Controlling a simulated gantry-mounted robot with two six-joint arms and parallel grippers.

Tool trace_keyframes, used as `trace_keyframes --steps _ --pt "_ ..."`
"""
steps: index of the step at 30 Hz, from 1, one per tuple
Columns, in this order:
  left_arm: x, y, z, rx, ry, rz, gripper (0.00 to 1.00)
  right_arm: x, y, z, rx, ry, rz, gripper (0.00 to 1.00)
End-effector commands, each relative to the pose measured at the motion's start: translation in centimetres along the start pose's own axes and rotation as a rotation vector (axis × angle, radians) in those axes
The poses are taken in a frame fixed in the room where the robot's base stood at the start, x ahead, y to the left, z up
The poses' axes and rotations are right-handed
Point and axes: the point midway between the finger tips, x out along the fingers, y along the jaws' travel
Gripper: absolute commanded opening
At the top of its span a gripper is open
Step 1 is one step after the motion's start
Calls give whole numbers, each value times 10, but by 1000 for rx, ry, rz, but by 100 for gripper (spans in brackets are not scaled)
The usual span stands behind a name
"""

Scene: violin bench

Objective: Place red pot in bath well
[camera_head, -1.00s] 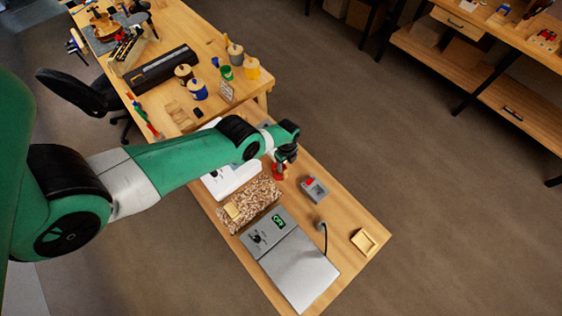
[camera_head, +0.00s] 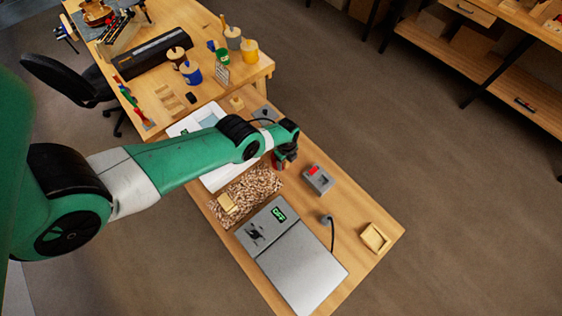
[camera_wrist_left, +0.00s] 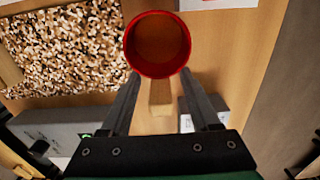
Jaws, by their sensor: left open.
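The red pot (camera_wrist_left: 157,43) is round, open at the top and brown inside, with a pale wooden handle (camera_wrist_left: 160,95). In the head view only a bit of the pot (camera_head: 279,163) shows under my left gripper (camera_head: 286,157). In the left wrist view my left gripper (camera_wrist_left: 160,82) is open, with the handle between its fingers and the pot just beyond the fingertips. I cannot tell whether the fingers touch it. A white bath (camera_head: 206,116) with a pale blue inside is partly hidden behind my left arm. My right gripper is not in view.
A grey hotplate unit (camera_head: 300,270) with a green display stands at the table's front.

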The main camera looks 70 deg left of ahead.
Motion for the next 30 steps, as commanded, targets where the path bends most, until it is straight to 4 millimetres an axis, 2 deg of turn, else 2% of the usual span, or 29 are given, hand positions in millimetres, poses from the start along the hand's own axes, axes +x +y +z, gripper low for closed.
trace_keyframes --steps 5,6,16,30 --pt "-1 0 0 0 0 -1 62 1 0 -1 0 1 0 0" --pt "-1 0 0 0 0 -1 59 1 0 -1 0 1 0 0" --pt "-1 0 0 0 0 -1 0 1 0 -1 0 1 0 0" --pt "-2 0 0 0 0 -1 0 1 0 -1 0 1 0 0"
